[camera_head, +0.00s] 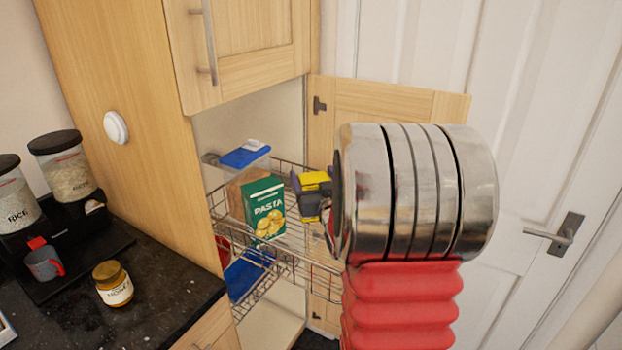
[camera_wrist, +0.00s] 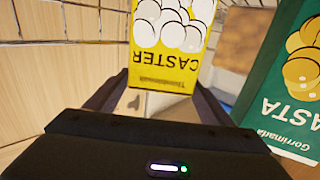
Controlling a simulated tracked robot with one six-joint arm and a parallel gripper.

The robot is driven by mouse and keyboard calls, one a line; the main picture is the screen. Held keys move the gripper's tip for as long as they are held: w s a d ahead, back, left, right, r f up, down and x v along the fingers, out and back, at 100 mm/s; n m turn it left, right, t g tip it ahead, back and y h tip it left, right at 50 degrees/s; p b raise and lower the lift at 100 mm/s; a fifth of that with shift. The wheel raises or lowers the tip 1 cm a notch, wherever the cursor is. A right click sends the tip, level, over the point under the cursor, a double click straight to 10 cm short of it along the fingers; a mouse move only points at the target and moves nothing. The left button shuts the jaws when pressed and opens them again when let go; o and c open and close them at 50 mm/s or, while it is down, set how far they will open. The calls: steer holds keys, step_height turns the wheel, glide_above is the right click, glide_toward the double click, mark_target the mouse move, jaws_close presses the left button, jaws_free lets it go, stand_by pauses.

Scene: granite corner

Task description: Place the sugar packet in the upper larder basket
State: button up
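The sugar packet (camera_head: 315,180) is yellow and sits between the fingers of my gripper (camera_head: 312,196) in the head view. In the wrist view it reads "CASTER" upside down (camera_wrist: 167,55), and the fingers (camera_wrist: 160,90) meet its two sides. The upper larder basket (camera_head: 299,239) is a wire basket pulled out of the tall cupboard. The packet is over the right part of this basket, right of a green pasta box (camera_head: 264,208). I cannot tell whether its base touches the basket. My wrist hides part of the basket's right side.
A clear container with a blue lid (camera_head: 246,157) stands behind the pasta box, which is close beside the packet in the wrist view (camera_wrist: 285,85). A lower basket (camera_head: 262,288) holds a blue item. The open cupboard door (camera_head: 372,100) is behind my gripper. A honey jar (camera_head: 113,284) stands on the dark worktop.

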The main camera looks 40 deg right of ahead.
steer(key=shift+o, duration=0.9)
steer(key=shift+r, duration=0.1)
steer(key=shift+r, duration=0.55)
steer(key=v, duration=0.7)
steer(key=shift+s, duration=0.2)
steer(key=shift+w+a, duration=0.1)
steer(key=shift+a, duration=0.05)
